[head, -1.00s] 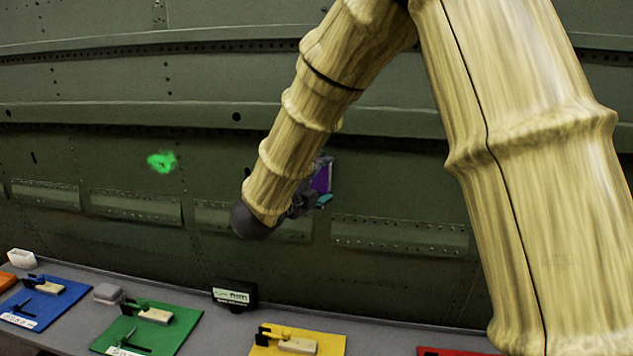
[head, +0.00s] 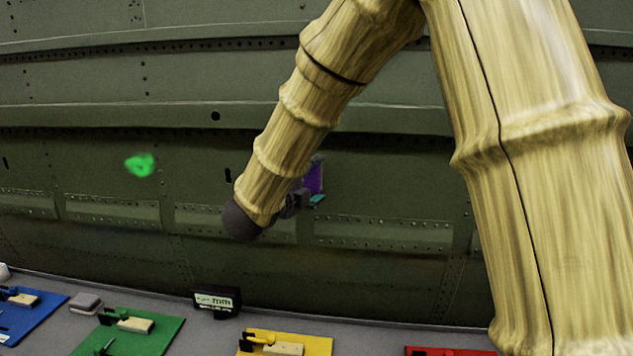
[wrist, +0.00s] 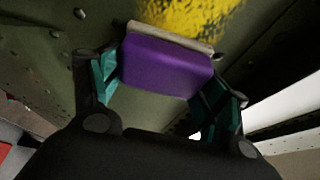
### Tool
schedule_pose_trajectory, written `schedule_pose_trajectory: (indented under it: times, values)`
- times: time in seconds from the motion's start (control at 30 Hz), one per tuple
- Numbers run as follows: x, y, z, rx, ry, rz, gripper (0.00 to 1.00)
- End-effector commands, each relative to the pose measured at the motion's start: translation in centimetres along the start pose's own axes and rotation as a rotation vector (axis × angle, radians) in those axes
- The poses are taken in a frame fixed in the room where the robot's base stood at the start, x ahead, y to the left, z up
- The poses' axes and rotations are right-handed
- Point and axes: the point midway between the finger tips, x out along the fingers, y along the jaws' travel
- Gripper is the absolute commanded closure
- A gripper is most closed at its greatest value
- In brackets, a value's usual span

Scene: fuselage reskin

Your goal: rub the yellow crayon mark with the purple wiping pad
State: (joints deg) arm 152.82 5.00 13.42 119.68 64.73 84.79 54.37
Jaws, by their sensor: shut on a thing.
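The purple wiping pad (wrist: 165,68) is held between the teal fingers of my gripper (wrist: 160,82) in the wrist view. Its pale edge faces the green panel. The yellow crayon mark (wrist: 190,14) is on the panel just beyond that edge, partly cut off by the frame. I cannot tell whether the pad touches it. In the head view the pad (head: 314,178) and my gripper (head: 303,199) show beside my arm, close to the panel. My arm hides the yellow mark there.
A green mark (head: 140,165) is on the riveted fuselage panel (head: 390,190) at the left. Below, a grey bench holds a blue mat (head: 40,318), a green mat (head: 155,342), a yellow mat (head: 318,346), a red mat (head: 440,351) and a small black display (head: 218,301).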

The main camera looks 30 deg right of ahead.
Motion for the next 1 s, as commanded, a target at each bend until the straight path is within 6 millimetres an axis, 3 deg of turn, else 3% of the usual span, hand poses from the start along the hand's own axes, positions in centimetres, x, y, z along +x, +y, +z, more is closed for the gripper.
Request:
schedule_pose_trajectory:
  times: [1.0]
  values:
    - [-1.9, 0.1, 5.4, 0.001, 0.000, -0.001, 0.43]
